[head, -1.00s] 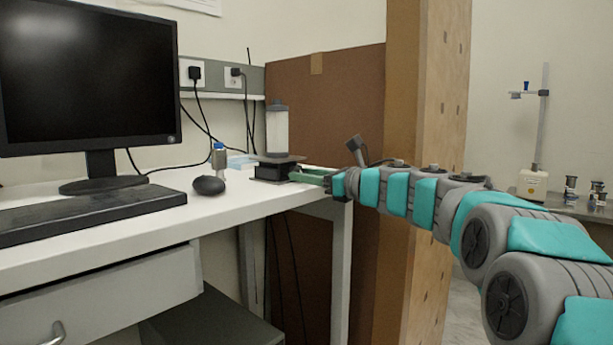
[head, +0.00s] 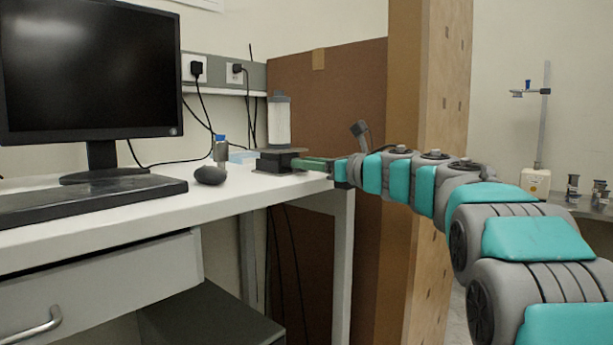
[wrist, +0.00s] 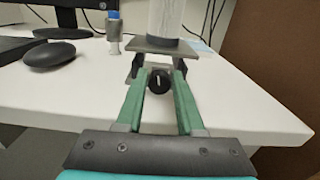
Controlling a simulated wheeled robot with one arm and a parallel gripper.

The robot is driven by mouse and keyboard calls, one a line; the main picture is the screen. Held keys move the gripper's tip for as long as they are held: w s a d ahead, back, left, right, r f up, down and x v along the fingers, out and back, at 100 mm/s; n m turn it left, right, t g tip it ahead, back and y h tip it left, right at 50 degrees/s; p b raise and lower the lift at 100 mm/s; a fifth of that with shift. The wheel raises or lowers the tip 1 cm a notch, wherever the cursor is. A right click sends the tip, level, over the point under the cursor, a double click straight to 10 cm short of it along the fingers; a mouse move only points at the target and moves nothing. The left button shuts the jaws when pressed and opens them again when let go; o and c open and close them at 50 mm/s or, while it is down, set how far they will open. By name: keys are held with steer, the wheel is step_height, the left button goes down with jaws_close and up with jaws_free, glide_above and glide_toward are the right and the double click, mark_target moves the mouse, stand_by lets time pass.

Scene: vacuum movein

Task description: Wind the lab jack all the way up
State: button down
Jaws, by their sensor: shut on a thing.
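The lab jack (head: 275,161) stands near the far right corner of the white desk, with a clear, pale cylindrical container (head: 279,122) upright on its top plate. In the wrist view the jack's flat plate (wrist: 165,46) shows above its dark frame, and its round black knob (wrist: 159,82) faces me. My gripper (head: 303,163) reaches in from the right at the jack's height. In the wrist view my gripper (wrist: 160,76) has its two green fingers on either side of the knob, shut on it. The jack's inner mechanism is mostly hidden.
A black mouse (head: 210,175), a small blue-capped bottle (head: 221,152), a keyboard (head: 95,200) and a monitor (head: 88,75) are to the left on the desk (head: 250,190). A brown panel (head: 345,110) and wooden post (head: 440,170) stand behind my arm.

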steer(key=shift+w+d+f+m+b, duration=0.2)
steer(key=shift+f+m+b, duration=0.25)
steer(key=shift+m+b, duration=0.4)
steer(key=shift+m+p, duration=0.5)
steer(key=shift+m, duration=0.55)
steer(key=shift+s+a+f, duration=0.1)
steer(key=shift+f, duration=0.15)
steer(key=c, duration=0.5)
jaws_free()
steer(key=shift+a+r, duration=0.1)
steer(key=shift+a, duration=0.05)
steer(key=shift+r, duration=0.1)
steer(key=shift+v, duration=3.95)
